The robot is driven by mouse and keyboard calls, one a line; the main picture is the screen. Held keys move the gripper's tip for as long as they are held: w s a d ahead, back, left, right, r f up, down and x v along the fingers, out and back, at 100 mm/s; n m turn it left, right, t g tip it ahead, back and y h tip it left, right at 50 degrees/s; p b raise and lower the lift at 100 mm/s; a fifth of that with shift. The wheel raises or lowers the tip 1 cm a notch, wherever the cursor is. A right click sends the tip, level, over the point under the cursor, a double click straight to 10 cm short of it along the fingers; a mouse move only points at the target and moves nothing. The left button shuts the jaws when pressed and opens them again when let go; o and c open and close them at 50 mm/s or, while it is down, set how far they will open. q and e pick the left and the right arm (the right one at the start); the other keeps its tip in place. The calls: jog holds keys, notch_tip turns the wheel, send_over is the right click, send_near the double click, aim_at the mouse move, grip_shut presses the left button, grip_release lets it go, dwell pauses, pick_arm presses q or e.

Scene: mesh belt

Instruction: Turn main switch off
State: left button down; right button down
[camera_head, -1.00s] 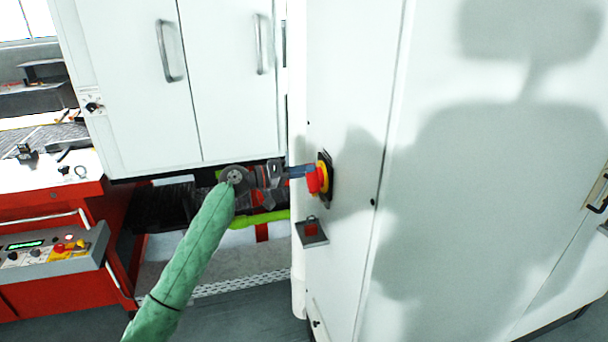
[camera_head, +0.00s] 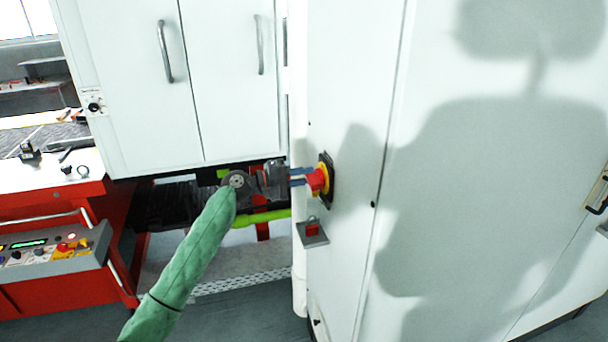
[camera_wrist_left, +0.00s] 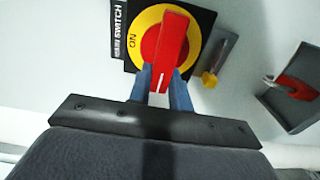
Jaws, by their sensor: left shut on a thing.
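The main switch is a red rotary handle (camera_head: 316,181) on a yellow disc (camera_head: 325,167) with a black backing plate, on the white cabinet's side. In the left wrist view the red handle (camera_wrist_left: 171,45) stands upright in the picture, and "ON" shows on the yellow disc (camera_wrist_left: 143,30) to its left. My left gripper (camera_head: 304,177) reaches the handle from the left. In the left wrist view its blue fingers (camera_wrist_left: 160,88) sit on both sides of the handle's lower end, shut on it. My right gripper is not in view.
A grey plate with a red part (camera_head: 312,233) sticks out below the switch. A white cabinet with two handled doors (camera_head: 225,85) stands behind my arm. A red bench with a control panel (camera_head: 50,248) is at the left.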

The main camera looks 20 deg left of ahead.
pick_arm(q)
jog(key=shift+r, duration=0.1)
jog(key=c, duration=1.3)
grip_release()
jog(key=shift+w, duration=0.1)
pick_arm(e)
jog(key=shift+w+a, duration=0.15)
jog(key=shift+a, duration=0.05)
pick_arm(q)
jog(key=shift+a, duration=0.1)
jog(key=shift+s+a+f, duration=0.2)
jog(key=shift+b+v, duration=1.7)
jog(key=shift+v, duration=1.9)
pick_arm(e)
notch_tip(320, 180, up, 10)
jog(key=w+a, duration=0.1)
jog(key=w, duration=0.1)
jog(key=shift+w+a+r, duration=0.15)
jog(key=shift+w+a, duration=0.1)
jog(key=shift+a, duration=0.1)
